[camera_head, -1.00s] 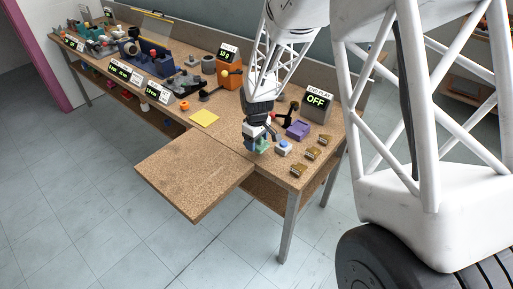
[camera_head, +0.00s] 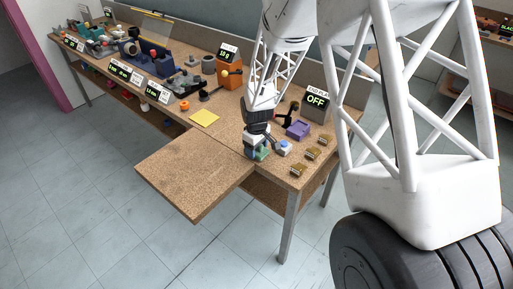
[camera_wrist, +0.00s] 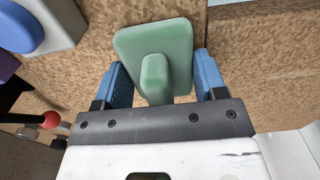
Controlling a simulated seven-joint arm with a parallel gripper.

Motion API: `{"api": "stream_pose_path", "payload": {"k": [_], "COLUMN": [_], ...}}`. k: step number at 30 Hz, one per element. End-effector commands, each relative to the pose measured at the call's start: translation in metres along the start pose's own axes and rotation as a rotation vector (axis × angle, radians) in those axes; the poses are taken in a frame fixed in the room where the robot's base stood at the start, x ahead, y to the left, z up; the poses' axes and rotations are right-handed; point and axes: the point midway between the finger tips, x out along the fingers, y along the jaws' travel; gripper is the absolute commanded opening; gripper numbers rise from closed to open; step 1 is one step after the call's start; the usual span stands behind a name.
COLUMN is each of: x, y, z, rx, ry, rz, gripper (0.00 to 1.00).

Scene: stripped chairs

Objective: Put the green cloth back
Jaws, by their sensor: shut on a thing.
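The green cloth (camera_wrist: 180,45) looks like a stiff, rounded green pad with a raised grip in its middle. In the wrist view it lies between the two blue fingers of my gripper (camera_wrist: 160,78), which is shut on it. In the head view my gripper (camera_head: 256,151) points down at the bench's front edge, near the inner corner of the projecting board. Part of the green cloth (camera_head: 263,154) shows beside the fingers there. I cannot tell whether its underside touches the bench.
A grey block with a blue button (camera_head: 283,148) stands just right of my gripper. A purple tray (camera_head: 298,130), a display reading OFF (camera_head: 317,102) and several small brass-coloured pieces are farther right. A yellow sheet (camera_head: 204,118) lies left. The projecting board (camera_head: 190,175) is bare.

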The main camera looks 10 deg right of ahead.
Motion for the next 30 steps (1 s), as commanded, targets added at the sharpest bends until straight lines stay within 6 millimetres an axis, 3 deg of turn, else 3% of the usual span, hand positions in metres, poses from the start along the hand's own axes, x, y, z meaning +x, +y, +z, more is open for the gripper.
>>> {"api": "stream_pose_path", "payload": {"k": [2,3,7,20,30], "x": [0.002,0.002,0.002,-0.002,-0.035], "y": [0.000,0.000,0.000,0.000,0.001], "z": [0.000,0.000,0.000,0.000,-0.001], "rx": [0.000,0.000,0.000,0.000,0.000], "ry": [0.000,0.000,0.000,0.001,0.003], "rz": [0.000,0.000,0.000,0.000,0.002], "gripper": [0.43,0.70,0.89,0.91,0.91]}}
